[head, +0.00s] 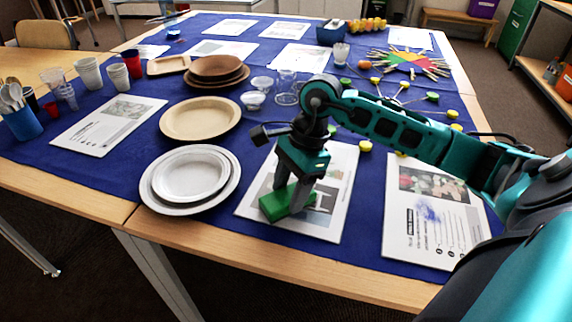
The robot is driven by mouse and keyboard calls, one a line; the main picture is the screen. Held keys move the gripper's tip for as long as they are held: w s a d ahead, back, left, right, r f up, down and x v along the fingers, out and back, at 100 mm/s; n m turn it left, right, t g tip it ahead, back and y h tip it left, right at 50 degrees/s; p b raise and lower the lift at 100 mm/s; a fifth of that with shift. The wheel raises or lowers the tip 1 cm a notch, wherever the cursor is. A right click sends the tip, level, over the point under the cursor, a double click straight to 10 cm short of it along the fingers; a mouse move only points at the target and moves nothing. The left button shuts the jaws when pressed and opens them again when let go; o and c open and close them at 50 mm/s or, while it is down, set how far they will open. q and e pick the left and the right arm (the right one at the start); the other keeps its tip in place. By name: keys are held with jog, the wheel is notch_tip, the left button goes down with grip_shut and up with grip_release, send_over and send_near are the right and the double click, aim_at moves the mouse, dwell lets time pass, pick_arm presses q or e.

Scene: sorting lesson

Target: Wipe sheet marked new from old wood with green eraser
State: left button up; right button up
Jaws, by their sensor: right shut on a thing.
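My right gripper (291,193) is shut on the green eraser (275,208). The eraser is low over the front part of a white printed sheet (325,222) at the middle of the near table edge. I cannot tell whether it touches the sheet. To the right lies another printed sheet (404,238) with a flower picture and a blue scribble (428,211) on it. The sheets' titles are too small to read, so I cannot tell which is marked new from old wood. My left gripper is not in view.
Stacked white plates (150,200) stand just left of the eraser, with a tan plate (200,118) and brown bowls (216,68) behind. Cups (88,73) and further sheets (108,124) lie left. Yellow and green round-ended pieces (453,114) lie behind my right arm.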

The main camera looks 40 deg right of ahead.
notch_tip(320, 180, up, 2)
jog(key=shift+r+p, duration=0.1)
jog(key=shift+p, duration=0.2)
jog(key=shift+w+d+r+p, duration=0.15)
jog(key=shift+r+p, duration=0.3)
jog(key=shift+r, duration=0.25)
jog(key=shift+r+p, duration=1.3)
jog(key=shift+r, duration=0.95)
